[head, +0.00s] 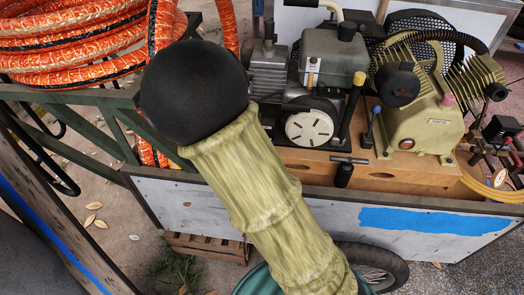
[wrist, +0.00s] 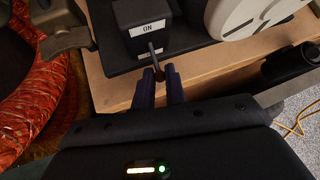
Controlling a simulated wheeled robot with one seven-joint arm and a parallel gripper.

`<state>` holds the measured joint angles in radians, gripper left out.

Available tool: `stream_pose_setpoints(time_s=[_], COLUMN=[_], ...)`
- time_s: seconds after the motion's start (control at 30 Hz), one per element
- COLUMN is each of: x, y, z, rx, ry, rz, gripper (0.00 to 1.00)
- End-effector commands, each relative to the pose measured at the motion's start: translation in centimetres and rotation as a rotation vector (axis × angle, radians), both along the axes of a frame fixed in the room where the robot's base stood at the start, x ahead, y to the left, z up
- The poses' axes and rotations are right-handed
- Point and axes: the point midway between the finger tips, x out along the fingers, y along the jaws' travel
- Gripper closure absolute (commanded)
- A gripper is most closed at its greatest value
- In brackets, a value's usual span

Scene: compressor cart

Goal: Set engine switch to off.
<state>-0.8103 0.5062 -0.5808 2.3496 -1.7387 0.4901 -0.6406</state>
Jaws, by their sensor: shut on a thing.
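The engine switch (wrist: 143,22) is a dark box with a white "ON" label, seen at the top of the wrist view. A thin grey lever (wrist: 154,55) with a dark reddish tip points down from it toward my gripper. My gripper (wrist: 159,75) has its two dark blue fingers on either side of the lever's tip and is shut on it. The label's other side and any "OFF" mark are not in sight. In the head view my arm covers the area, and I cannot make out the switch or my gripper.
The engine (head: 332,62) and the yellow-green compressor pump (head: 420,115) stand on the wooden deck (head: 395,170). A white recoil cover (wrist: 240,15) sits close right of the switch. Orange hose coils (head: 70,45) lie at left. A black cylinder (wrist: 290,65) is at right.

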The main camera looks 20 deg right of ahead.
Motion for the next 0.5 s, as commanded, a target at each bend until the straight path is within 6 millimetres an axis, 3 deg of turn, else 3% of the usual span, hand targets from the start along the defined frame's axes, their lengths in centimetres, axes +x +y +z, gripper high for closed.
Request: stream_pose_setpoints(time_s=[0.47, 0.5], x=[0.1, 0.1], y=[-0.03, -0.03], z=[0.08, 0.08], rx=[-0.005, -0.005], ry=[-0.012, -0.012], rz=[0.001, 0.001], gripper=[1.0, 0.85])
